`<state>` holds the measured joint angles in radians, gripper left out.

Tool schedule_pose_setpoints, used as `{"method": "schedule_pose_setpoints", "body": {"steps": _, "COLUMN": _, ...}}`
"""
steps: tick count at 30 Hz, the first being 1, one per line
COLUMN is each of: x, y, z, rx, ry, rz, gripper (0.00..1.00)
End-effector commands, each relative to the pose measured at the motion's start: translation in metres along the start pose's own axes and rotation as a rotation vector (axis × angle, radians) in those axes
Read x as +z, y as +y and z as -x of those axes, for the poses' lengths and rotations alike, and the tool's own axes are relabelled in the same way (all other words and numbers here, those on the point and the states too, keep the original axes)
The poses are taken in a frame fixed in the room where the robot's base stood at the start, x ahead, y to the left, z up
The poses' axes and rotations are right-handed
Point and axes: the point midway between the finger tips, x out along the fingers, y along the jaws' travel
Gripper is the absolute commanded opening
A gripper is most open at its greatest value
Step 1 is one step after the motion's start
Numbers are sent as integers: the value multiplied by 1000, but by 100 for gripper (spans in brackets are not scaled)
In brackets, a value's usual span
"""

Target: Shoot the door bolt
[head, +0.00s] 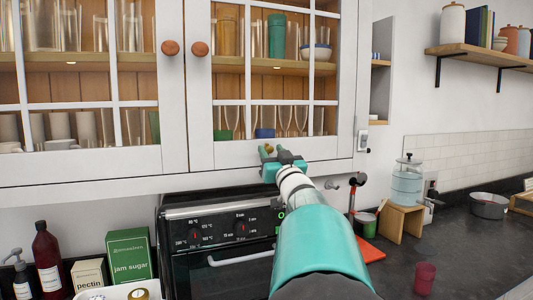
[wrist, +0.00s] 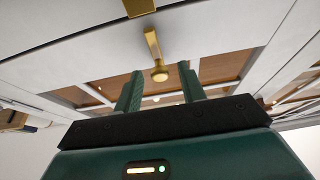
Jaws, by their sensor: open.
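The door bolt is brass, at the lower edge of the glazed cabinet's right door (head: 200,152). In the wrist view its bar and round knob (wrist: 159,75) show ahead of my gripper, and a brass piece (wrist: 138,7) lies in line at the top edge. My gripper (wrist: 160,87) is open and empty, its two green fingers apart on either side of the knob in the picture. I cannot tell whether the knob is between the fingers in depth.
Glasses, cups and bowls stand behind the panes. Two round wooden knobs (head: 170,47) flank the gap between the doors. Below are a black oven (head: 215,235), a jam sugar box (head: 130,256) and a dark bottle (head: 46,258).

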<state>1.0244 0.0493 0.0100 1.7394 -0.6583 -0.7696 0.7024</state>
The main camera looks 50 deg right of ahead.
Motion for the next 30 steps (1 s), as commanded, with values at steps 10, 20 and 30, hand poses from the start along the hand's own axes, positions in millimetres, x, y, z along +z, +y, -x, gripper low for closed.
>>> {"method": "schedule_pose_setpoints", "body": {"steps": 10, "x": 0, "y": 0, "z": -2, "rx": 0, "ry": 0, "rz": 0, "gripper": 28}}
{"method": "schedule_pose_setpoints", "body": {"steps": 20, "x": 0, "y": 0, "z": -2, "rx": 0, "ry": 0, "rz": 0, "gripper": 0}}
{"method": "schedule_pose_setpoints", "body": {"steps": 30, "x": 32, "y": 0, "z": 11, "rx": 0, "ry": -1, "rz": -1, "gripper": 0}}
